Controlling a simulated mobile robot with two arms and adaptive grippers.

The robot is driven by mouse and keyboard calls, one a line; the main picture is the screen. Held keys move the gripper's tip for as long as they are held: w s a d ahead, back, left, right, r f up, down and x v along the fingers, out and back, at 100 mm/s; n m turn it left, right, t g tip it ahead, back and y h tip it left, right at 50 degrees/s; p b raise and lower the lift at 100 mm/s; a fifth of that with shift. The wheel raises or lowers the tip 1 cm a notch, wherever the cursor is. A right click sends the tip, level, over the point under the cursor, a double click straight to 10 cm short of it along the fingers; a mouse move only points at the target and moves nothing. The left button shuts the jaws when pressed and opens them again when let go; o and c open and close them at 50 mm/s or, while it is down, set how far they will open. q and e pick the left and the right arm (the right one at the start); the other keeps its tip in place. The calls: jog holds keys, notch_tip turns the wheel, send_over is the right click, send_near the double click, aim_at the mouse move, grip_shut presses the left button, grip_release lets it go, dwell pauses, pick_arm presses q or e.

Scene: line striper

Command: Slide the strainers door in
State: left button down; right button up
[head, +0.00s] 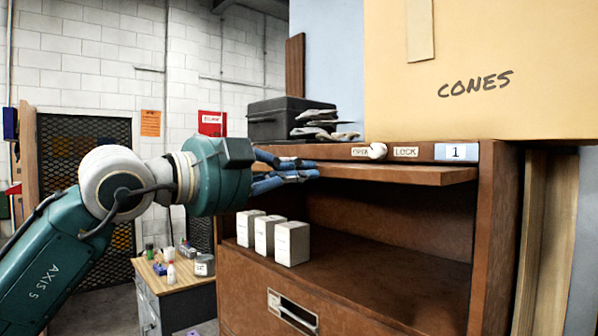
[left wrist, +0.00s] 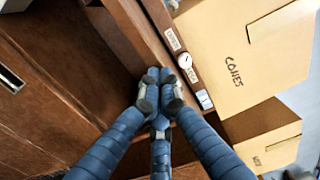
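The strainers door (head: 410,174) is a brown panel lying flat at the top of the cabinet's open compartment. Its front part sticks out under the rail marked OPEN and LOCK. My left gripper (head: 317,169) is at the left part of the door's front edge, with its blue fingers pointing right. In the left wrist view the fingertips (left wrist: 160,92) are drawn together by the brown panel, below the rail. I see nothing held between them, and cannot tell whether they touch the door. My right gripper is not in view.
Three pale boxes (head: 265,235) stand in the open compartment of the brown cabinet (head: 380,283). A big CONES carton (head: 480,60), a black case (head: 280,118) and gloves (head: 325,125) are on top. A small bench (head: 175,285) stands at lower left. A white knob (head: 377,151) sits on the rail.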

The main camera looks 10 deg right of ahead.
pick_arm(q)
jog(key=shift+d, duration=0.15)
jog(key=x, duration=0.3)
jog(key=c, duration=1.9)
grip_release()
jog(key=shift+a, duration=0.25)
jog(key=shift+c, duration=0.2)
jog(key=o, duration=0.3)
jog(key=shift+d, duration=0.1)
